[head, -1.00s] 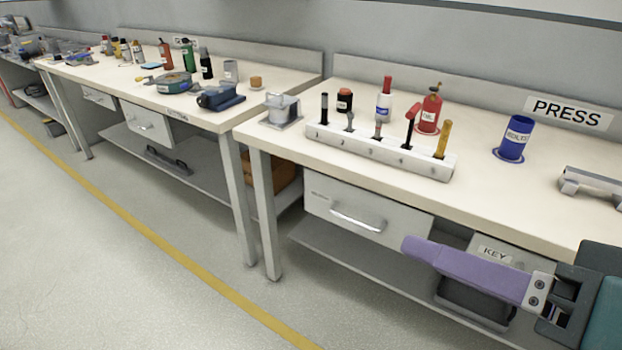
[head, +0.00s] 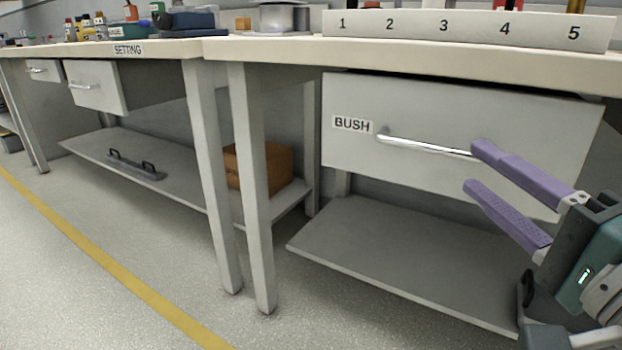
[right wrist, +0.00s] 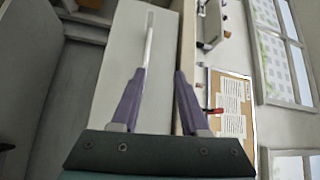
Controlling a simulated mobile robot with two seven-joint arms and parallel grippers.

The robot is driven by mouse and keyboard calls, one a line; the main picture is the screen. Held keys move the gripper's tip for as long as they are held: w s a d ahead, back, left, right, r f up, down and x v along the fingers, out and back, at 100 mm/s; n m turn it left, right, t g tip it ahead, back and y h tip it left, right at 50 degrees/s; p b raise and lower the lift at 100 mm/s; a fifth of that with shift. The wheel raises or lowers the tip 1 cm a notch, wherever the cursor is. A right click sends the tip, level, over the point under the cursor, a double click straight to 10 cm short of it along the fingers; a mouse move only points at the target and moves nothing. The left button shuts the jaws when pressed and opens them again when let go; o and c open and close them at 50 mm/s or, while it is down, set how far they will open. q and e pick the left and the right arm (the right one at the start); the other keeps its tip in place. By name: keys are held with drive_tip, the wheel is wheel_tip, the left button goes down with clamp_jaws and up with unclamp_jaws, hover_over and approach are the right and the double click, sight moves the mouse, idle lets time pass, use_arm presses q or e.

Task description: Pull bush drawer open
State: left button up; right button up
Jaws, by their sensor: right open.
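The bush drawer (head: 440,105) is a pale grey front labelled BUSH, under the bench top on the right. A dark gap shows along its top edge; I cannot tell whether it stands slightly out. Its silver bar handle (head: 425,146) runs across the front. My right gripper (head: 472,166) is open, its two purple fingers apart at the handle's right end; the upper finger hides that end. In the right wrist view the handle (right wrist: 149,45) runs up to the left fingertip of the gripper (right wrist: 160,72). I cannot tell whether they touch. My left gripper is out of view.
The bench top (head: 430,58) overhangs the drawer and carries a numbered rack (head: 470,28). A lower shelf (head: 400,255) lies below the drawer. A bench leg (head: 253,190) stands left of it. The floor (head: 90,260) at the left is clear.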

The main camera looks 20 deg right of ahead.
sight(434, 151)
drive_tip(key=shift+m+h, duration=0.3)
drive_tip(key=shift+m, duration=0.2)
drive_tip(key=w, duration=0.3)
drive_tip(key=w+d+b, duration=0.1)
drive_tip(key=w, duration=0.3)
drive_tip(key=w+f, duration=0.1)
drive_tip(key=w, duration=0.3)
drive_tip(key=shift+d+f, duration=0.1)
drive_tip(key=shift+d, duration=0.25)
clamp_jaws()
idle(0.6)
